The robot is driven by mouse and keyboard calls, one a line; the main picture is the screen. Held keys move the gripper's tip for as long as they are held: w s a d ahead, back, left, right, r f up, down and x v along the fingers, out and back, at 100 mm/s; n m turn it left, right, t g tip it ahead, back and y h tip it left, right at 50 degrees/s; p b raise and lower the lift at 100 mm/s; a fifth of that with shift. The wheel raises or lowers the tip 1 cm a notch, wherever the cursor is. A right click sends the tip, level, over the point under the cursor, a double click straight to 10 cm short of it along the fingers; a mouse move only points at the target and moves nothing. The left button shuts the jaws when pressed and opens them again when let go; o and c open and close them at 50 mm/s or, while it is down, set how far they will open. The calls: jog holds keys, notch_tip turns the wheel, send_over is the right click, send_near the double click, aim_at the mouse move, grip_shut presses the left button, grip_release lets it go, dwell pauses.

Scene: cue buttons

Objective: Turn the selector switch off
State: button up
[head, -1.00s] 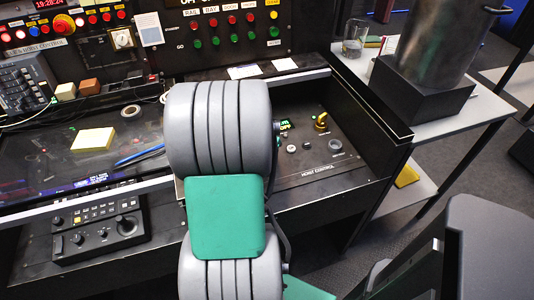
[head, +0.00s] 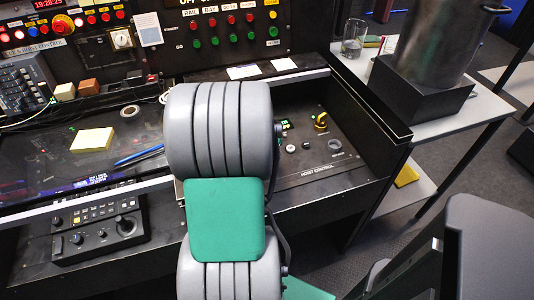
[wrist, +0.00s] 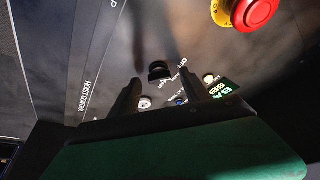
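The hoist control panel (head: 300,180) lies on the right part of the desk in the head view. In the wrist view, a small black knob (wrist: 159,70) stands on the panel beside a white label that seems to read OFF; it looks like the selector switch. Its pointing direction is too dark to tell. My gripper (wrist: 160,77) is open, with one dark finger on each side of the knob in the picture. I cannot tell whether the fingers touch it. In the head view my arm hides the gripper.
A red mushroom button on a yellow base (wrist: 252,10) stands at the upper right of the wrist view. A lit green display (wrist: 224,92) and a pale round button (wrist: 145,102) are near the fingers.

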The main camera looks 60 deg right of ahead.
jog(key=v, duration=0.7)
jog(key=shift+a+r+p, duration=0.2)
jog(key=shift+r+p, duration=0.15)
jog(key=shift+r, duration=0.1)
